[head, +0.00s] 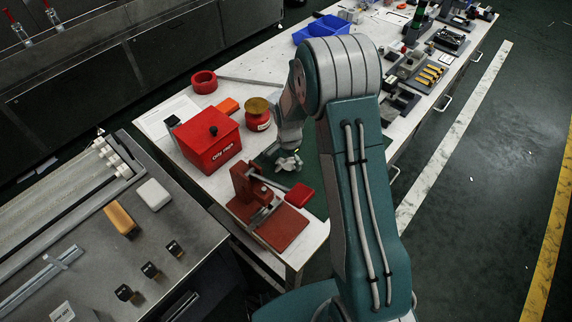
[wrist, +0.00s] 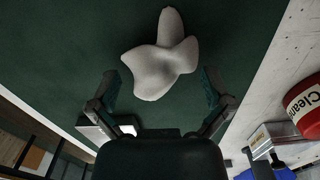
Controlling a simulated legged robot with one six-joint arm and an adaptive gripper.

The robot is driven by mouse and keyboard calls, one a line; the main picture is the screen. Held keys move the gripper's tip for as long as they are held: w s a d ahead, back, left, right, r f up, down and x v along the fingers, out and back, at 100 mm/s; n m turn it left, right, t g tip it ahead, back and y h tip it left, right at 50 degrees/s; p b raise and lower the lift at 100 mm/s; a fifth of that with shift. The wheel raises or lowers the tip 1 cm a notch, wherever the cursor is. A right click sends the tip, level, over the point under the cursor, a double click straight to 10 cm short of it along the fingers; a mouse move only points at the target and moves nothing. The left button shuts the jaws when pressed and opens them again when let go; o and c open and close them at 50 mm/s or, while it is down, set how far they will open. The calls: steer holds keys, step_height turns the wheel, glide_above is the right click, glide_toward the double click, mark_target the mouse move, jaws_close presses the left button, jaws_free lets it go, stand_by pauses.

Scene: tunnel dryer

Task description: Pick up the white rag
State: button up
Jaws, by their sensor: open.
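The white rag (wrist: 160,58) lies crumpled on the dark green mat (wrist: 60,45), in the upper middle of the wrist view. In the head view a small pale crumpled shape, the rag (head: 289,163), shows on the mat just below the end of my arm. My gripper (wrist: 160,95) is open, with one finger on each side in the wrist view. The rag lies ahead of and between the finger lines, and nothing is held. Whether the fingers touch the mat cannot be told.
A red box labelled for oily rags (head: 210,140) and a red can with a yellow top (head: 258,114) stand close to the left. A blue bin (head: 322,29) is farther back.

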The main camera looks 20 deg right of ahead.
mark_target(289, 160)
steer(key=c, duration=0.7)
steer(key=shift+c, duration=0.2)
step_height(289, 160, up, 10)
steer(key=o, duration=0.4)
steer(key=c, duration=0.5)
